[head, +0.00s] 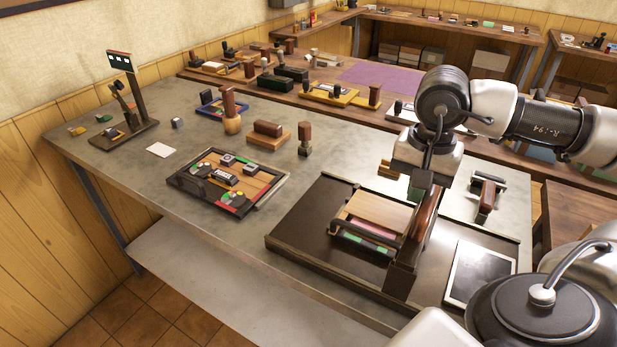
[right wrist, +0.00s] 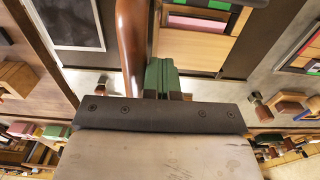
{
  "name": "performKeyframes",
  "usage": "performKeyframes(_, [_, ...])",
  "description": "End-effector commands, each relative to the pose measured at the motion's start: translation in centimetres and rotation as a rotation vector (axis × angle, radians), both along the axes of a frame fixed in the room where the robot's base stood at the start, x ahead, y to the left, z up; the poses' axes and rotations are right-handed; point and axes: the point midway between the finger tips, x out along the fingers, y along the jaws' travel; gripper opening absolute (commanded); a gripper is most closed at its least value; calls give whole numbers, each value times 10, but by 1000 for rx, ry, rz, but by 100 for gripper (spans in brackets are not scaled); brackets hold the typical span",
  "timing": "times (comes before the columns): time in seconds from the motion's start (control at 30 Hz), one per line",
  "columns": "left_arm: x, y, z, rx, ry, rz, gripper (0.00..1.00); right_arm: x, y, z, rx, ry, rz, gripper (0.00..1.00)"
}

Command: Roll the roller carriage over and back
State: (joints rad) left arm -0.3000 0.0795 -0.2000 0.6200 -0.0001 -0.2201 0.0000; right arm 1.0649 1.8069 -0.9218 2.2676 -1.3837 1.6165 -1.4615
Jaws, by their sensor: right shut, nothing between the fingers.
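The press stands on a dark flat bed (head: 300,222) at the front right of the grey table. On it is a carriage-like unit with a pale wooden top (head: 374,208) and a dark crossbar; pink and green strips show beneath. A brown curved lever (head: 424,218) rises at its right side; the lever also shows in the right wrist view (right wrist: 132,45). My right gripper (head: 419,186) points down beside the lever's upper part. Its green fingers (right wrist: 160,78) are shut and empty; whether they touch the lever I cannot tell. My left gripper is out of view.
A long bench runs behind. Bare table shows between the tray and the bed.

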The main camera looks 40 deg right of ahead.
Motion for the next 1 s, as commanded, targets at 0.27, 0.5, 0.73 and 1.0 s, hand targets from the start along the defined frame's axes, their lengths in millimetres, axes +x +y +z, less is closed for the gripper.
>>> performKeyframes(0.27, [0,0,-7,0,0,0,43,-10,-5,0,0,0,1,0])
performKeyframes(0.5, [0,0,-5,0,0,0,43,-1,-1,0,1,0,1,0])
performKeyframes(0.73, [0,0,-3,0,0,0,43,4,1,2,0,0,0,0])
performKeyframes(1.0, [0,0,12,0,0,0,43,4,1,25,-1,0,-1,0])
